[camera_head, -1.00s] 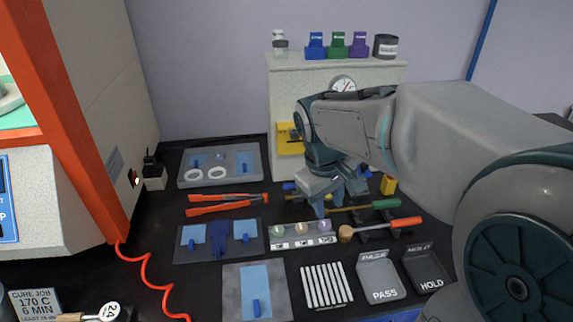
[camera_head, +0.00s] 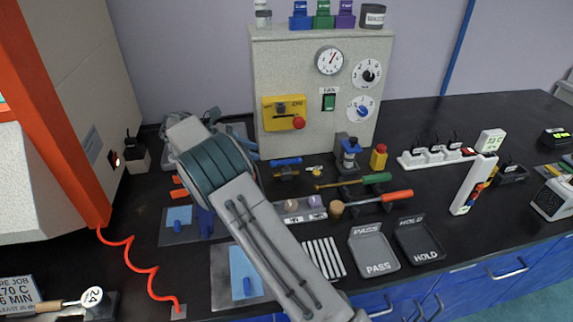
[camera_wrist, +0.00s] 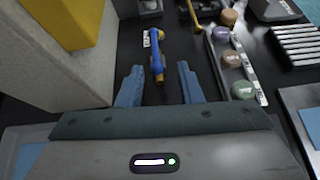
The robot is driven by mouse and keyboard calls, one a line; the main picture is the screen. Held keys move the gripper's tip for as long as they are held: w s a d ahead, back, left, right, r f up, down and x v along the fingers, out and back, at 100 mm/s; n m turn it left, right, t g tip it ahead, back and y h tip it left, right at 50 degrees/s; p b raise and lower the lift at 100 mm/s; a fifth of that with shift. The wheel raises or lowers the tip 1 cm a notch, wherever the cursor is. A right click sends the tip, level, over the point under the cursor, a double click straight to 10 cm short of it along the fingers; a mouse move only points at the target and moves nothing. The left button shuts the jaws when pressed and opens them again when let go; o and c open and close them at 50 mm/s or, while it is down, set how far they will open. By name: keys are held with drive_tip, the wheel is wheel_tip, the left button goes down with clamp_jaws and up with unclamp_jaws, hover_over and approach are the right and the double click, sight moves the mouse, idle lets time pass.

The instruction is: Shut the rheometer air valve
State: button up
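The air valve shows in the head view as a blue lever (camera_head: 286,161) just above a brass body (camera_head: 287,174), on the black bench in front of the grey panel box. The lever lies roughly in line with the body. In the wrist view the blue lever (camera_wrist: 157,55) lies ahead of my gripper (camera_wrist: 160,86), between the lines of its fingers. The two light blue fingers are apart, with nothing between their tips, and do not appear to touch the lever. In the head view my arm hides the gripper's fingertips.
The grey panel box (camera_head: 265,95) with its yellow block (camera_head: 283,112) stands beside the valve. A strip of small round samples (camera_wrist: 236,70) lies right of it in the wrist view. The right bench is partly clear.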

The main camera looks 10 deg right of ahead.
sight(282, 161)
drive_tip(key=shift+w+a+f+n+h, duration=0.2)
drive_tip(key=shift+a+f, duration=0.15)
drive_tip(key=shift+a, duration=0.1)
drive_tip(key=shift+w+a+f+n+h, duration=0.2)
drive_tip(key=shift+a+f, duration=0.1)
drive_tip(key=shift+a, duration=0.1)
drive_tip(key=shift+d+f, duration=0.1)
drive_tip(key=x, duration=1.3)
drive_tip(key=shift+w+d, duration=0.15)
drive_tip(key=shift+d, duration=0.05)
clamp_jaws()
